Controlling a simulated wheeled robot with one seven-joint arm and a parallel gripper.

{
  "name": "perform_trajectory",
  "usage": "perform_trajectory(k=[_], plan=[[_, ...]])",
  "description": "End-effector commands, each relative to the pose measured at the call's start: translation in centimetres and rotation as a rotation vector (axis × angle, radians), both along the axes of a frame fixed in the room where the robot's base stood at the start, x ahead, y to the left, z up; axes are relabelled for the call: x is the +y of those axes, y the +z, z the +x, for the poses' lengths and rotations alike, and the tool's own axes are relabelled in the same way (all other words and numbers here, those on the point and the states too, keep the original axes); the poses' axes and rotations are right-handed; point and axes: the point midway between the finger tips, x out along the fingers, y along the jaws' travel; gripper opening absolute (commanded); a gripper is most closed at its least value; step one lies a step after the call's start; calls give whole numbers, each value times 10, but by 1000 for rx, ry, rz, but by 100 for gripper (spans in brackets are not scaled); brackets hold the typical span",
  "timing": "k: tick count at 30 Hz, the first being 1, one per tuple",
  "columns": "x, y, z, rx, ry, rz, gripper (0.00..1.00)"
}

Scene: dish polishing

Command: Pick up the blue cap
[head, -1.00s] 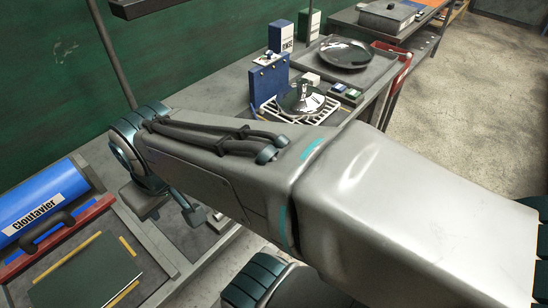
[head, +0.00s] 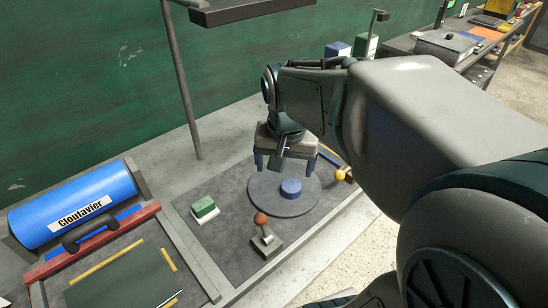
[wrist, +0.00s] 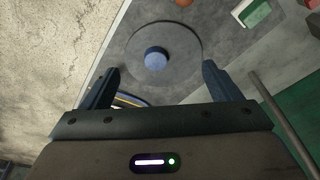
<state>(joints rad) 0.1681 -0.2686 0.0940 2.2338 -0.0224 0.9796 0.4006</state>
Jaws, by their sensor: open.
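The blue cap (head: 290,189) is a short round cylinder standing on a dark grey round disc (head: 265,201), a little right of the disc's middle in the head view. In the wrist view the blue cap (wrist: 156,58) shows whole, ahead of and between the fingers. My gripper (head: 275,166) is above the mat at the far edge of the disc, apart from the cap. In the wrist view my gripper (wrist: 160,85) has its two fingers wide apart with nothing between them.
A green and white block (head: 205,210) lies left of the disc. A lever with an orange-red ball knob (head: 261,219) stands in front of it. A yellow ball (head: 341,174) is at the right edge. A blue cylinder labelled "cloutavier" (head: 73,205) lies far left. A thin post (head: 182,85) rises behind.

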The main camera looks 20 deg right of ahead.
Motion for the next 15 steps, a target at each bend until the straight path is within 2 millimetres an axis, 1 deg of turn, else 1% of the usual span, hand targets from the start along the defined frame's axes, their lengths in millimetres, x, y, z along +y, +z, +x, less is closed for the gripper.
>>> perform_trajectory(k=[1, 3, 9, 12, 15], plan=[[-8, -11, 15, 23, -74, 12, 84], [-17, -19, 33, 46, -174, 28, 84], [-44, -48, 81, 108, -452, 76, 84], [-56, -62, 99, 132, -562, 97, 84], [-65, -72, 111, 149, -642, 112, 84]])
